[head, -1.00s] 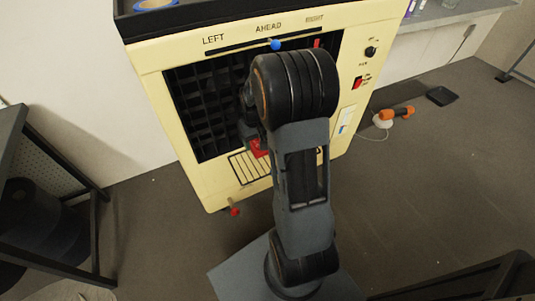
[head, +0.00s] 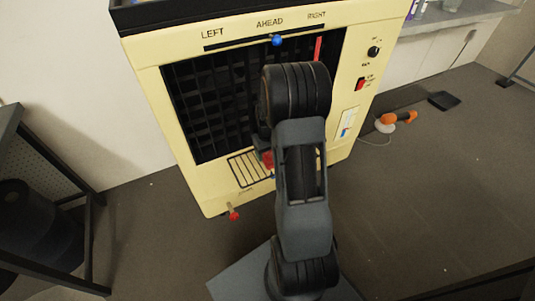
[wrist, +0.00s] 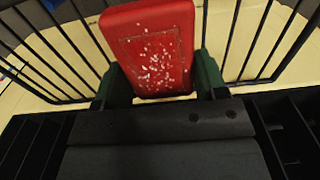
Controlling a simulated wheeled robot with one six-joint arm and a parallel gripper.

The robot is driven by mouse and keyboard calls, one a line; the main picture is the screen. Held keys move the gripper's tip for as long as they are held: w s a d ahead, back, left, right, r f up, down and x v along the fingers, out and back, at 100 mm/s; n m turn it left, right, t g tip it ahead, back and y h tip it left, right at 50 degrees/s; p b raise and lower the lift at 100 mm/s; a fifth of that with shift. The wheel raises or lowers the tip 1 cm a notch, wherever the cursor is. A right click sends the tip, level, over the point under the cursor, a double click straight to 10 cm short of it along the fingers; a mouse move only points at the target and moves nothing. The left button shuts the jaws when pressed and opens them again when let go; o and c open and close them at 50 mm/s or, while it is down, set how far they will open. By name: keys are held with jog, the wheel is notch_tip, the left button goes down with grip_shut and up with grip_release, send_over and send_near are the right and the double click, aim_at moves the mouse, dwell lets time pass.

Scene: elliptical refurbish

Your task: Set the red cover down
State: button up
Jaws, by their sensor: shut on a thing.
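The red cover (wrist: 150,50) is a flat red plate with rounded corners and pale worn specks. In the wrist view it sits between the two dark green fingertips of my gripper (wrist: 158,82), which is shut on it. In the head view a small part of the red cover (head: 268,159) shows left of my arm, in front of the lower front of the cream machine (head: 190,130). My arm hides the rest of it and most of my gripper there. I cannot tell whether the cover touches anything beyond the fingers.
Black bars (wrist: 60,50) over a cream surface lie behind the cover. A slotted panel (head: 248,168) is low on the machine, with a red knob (head: 234,214) below. A dark table (head: 60,160) stands left. An orange tool (head: 398,118) lies right on mostly clear floor.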

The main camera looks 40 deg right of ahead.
aim_at(268, 153)
jog(key=shift+r, duration=0.1)
jog(key=o, duration=1.1)
notch_tip(268, 153, up, 11)
jog(key=p, duration=0.4)
jog(key=s+a+r+t, duration=0.1)
jog(key=s+a+r, duration=0.2)
jog(key=a, duration=0.3)
jog(key=s+a+r+n+t, duration=0.1)
jog(key=s+a+r, duration=0.2)
jog(key=s+a, duration=0.2)
jog(key=s+a+r, duration=0.4)
jog(key=s+a, duration=0.1)
jog(key=a, duration=0.1)
jog(key=shift+s+a+n+t, duration=0.15)
jog(key=shift+a+n+t, duration=0.15)
jog(key=shift+t, duration=0.1)
